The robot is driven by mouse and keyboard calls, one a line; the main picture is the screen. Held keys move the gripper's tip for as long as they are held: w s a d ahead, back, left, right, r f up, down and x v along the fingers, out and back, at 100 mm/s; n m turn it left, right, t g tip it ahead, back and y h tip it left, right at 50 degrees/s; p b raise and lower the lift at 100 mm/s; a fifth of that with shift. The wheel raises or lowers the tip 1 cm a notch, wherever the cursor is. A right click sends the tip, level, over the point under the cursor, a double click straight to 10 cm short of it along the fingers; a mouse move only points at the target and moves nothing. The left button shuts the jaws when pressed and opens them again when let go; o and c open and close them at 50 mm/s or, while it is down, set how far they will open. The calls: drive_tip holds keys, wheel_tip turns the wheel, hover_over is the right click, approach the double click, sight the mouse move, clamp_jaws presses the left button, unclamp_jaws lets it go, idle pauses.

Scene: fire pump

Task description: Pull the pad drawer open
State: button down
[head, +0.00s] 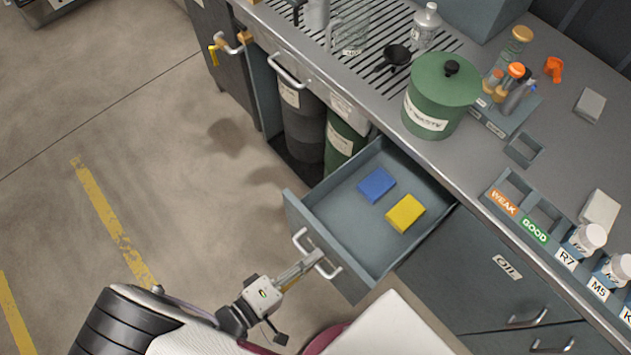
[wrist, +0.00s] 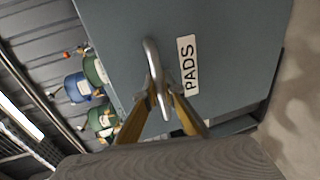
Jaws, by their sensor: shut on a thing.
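The pad drawer (head: 345,238) stands pulled out from the bench, with a blue pad (head: 376,184) and a yellow pad (head: 405,213) lying inside it. Its front (wrist: 215,50) carries a "PADS" label (wrist: 188,64) in the wrist view. The drawer's silver bar handle (head: 327,271) is on the front; it also shows in the wrist view (wrist: 153,62). My gripper (head: 309,262) is at the handle, its two fingers (wrist: 163,103) closed around the bar. The exact finger contact is partly hidden in the head view.
Above the drawer, the bench top holds a green waste can (head: 438,100), several bottles and a label rack (head: 520,216). Bins (head: 303,125) stand in the open bay left of the drawer. The floor (head: 190,170) left of the drawer is clear.

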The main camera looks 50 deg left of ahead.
drive_tip(key=c, duration=2.2)
unclamp_jaws()
drive_tip(key=shift+o, duration=0.2)
drive_tip(key=shift+s, duration=0.1)
drive_tip(key=v, duration=1.1)
drive_tip(key=shift+s, duration=0.35)
drive_tip(key=shift+r, duration=0.1)
